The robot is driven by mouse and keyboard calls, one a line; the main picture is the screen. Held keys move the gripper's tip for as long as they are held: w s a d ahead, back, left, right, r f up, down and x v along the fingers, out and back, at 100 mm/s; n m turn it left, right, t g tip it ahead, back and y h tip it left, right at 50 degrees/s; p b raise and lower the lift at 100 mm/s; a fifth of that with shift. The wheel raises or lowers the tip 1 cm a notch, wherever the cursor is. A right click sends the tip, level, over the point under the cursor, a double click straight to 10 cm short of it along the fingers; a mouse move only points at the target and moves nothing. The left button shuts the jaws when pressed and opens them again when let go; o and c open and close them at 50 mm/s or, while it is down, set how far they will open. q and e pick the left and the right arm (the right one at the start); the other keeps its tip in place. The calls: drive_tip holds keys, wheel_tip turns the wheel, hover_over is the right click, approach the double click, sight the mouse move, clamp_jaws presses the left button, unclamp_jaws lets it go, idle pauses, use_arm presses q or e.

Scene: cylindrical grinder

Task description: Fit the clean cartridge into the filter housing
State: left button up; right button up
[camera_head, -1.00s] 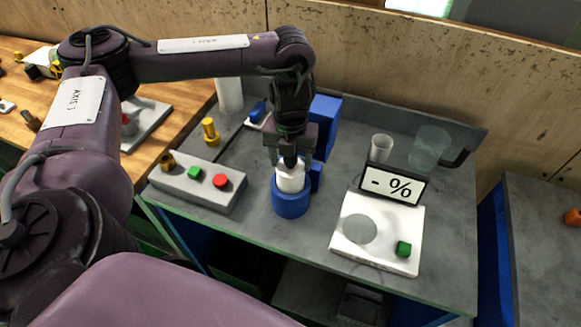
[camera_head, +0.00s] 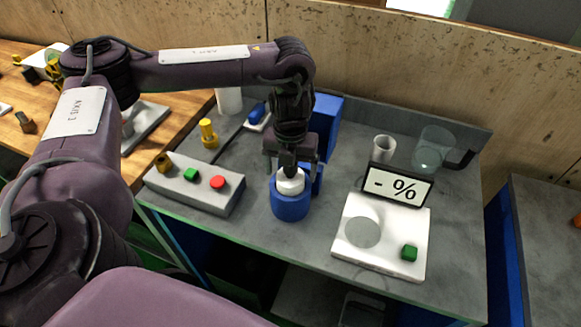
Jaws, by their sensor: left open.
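The white cartridge (camera_head: 290,182) stands upright in the blue filter housing (camera_head: 290,207) on the grey bench. Only its upper part shows above the housing's rim; the rest is hidden inside. My left gripper (camera_head: 289,168) points down right over the cartridge's top, with its fingers open. From this angle I cannot tell whether the fingers touch the cartridge. My right gripper is not in view.
A grey control box (camera_head: 195,188) with green and red buttons lies left of the housing. A blue block (camera_head: 325,120) stands behind my gripper.

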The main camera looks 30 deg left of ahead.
use_arm(q)
wheel_tip(320, 180, up, 12)
drive_tip(key=p, duration=0.4)
drive_tip(key=shift+r, duration=0.2)
idle(0.5)
